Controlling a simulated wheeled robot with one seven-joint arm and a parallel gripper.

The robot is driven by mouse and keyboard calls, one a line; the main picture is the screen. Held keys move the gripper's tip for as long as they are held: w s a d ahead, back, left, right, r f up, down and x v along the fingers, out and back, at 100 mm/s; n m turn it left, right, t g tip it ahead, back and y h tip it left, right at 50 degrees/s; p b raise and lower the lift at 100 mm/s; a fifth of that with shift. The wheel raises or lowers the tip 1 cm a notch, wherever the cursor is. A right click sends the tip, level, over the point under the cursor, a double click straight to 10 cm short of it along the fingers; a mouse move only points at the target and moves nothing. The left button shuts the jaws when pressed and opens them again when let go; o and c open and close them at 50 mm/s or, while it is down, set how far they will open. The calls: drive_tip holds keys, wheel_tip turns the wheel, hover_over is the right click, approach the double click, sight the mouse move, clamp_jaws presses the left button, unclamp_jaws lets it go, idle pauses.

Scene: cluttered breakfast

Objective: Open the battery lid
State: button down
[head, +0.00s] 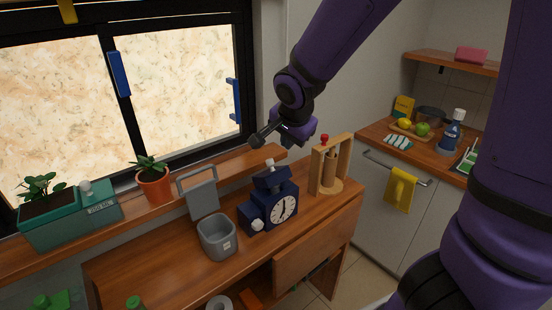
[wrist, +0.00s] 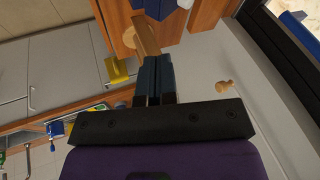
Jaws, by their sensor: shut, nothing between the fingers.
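My gripper (head: 257,139) is shut and empty, in the air above and behind the dark blue dial device (head: 271,210). Its fingers also show together in the wrist view (wrist: 155,80). The device has a white dial on its front and a tilted blue top piece (head: 272,178) with a pale knob. A grey bin (head: 219,240) with a small label stands left of it. Its grey lid (head: 202,198) is raised upright behind the opening. No part is clearly marked as a battery lid, so I cannot tell which piece it is. My gripper appears apart from these things.
A wooden stand (head: 317,170) with a red knob is right of the device. A potted plant (head: 153,184) and a teal planter box (head: 66,225) line the window ledge. A yellow towel (head: 399,190) hangs at the right counter. The desk front left of the bin (head: 150,265) is clear.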

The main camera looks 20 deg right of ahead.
approach(275, 171)
drive_tip(key=shift+w+d+f, duration=0.5)
drive_tip(key=shift+d+f, duration=0.75)
drive_tip(key=shift+d, duration=0.3)
drive_tip(key=w+a+f, duration=0.1)
drive_tip(key=w+f, duration=0.1)
drive_tip(key=w, duration=0.1)
drive_tip(key=shift+a, duration=0.4)
drive_tip(key=shift+w+a, duration=0.1)
drive_tip(key=shift+w, duration=0.05)
